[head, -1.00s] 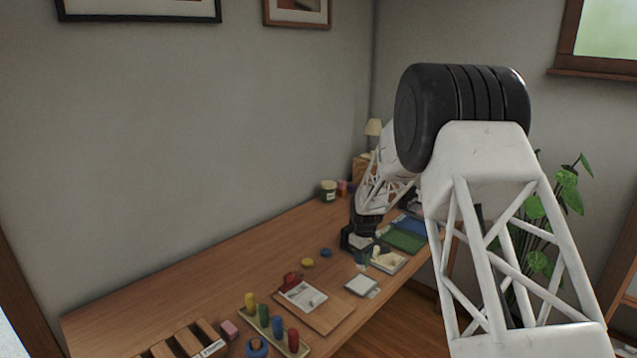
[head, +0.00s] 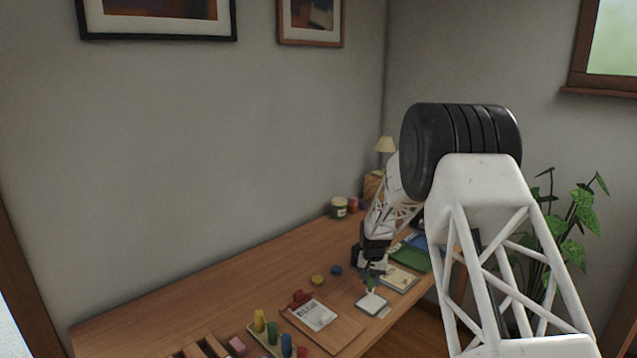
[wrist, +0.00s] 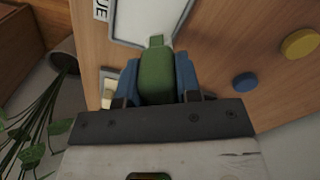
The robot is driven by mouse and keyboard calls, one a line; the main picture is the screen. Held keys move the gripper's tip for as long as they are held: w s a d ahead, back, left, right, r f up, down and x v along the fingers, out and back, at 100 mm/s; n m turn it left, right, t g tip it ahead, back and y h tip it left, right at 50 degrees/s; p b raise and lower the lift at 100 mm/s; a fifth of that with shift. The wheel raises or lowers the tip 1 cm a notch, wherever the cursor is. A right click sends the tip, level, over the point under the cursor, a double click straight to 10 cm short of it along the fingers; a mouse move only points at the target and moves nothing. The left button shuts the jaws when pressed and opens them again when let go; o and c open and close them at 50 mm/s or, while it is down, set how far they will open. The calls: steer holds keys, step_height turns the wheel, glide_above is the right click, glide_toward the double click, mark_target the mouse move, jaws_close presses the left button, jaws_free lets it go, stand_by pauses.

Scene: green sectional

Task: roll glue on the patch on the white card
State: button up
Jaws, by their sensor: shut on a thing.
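My gripper (wrist: 157,78) is shut on a green glue roller (wrist: 158,70), which sits between its blue fingers with its narrow tip pointing toward the white card (wrist: 130,36). In the head view my gripper (head: 371,273) is above the far side of the white card (head: 371,304), with the green roller (head: 371,284) hanging down from it. The card lies near the table's front edge. I cannot tell whether the tip touches it. No separate patch can be made out on the card.
A label ending in "UE" (wrist: 101,9) lies beside the card. Yellow (head: 318,280) and blue (head: 336,270) discs lie behind it. A clipboard (head: 337,322) is to the left, a green mat (head: 412,258) to the right. Bare wood lies toward the wall.

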steer(key=shift+f+m, duration=0.1)
steer(key=shift+m, duration=0.2)
steer(key=shift+a, duration=0.1)
steer(key=shift+a, duration=0.2)
steer(key=s+a+r, duration=0.3)
steer(key=s+a, duration=0.3)
steer(key=a, duration=0.4)
steer(key=s+a+r, duration=0.3)
steer(key=s+a, duration=0.3)
steer(key=a, duration=0.4)
steer(key=shift+a, duration=0.4)
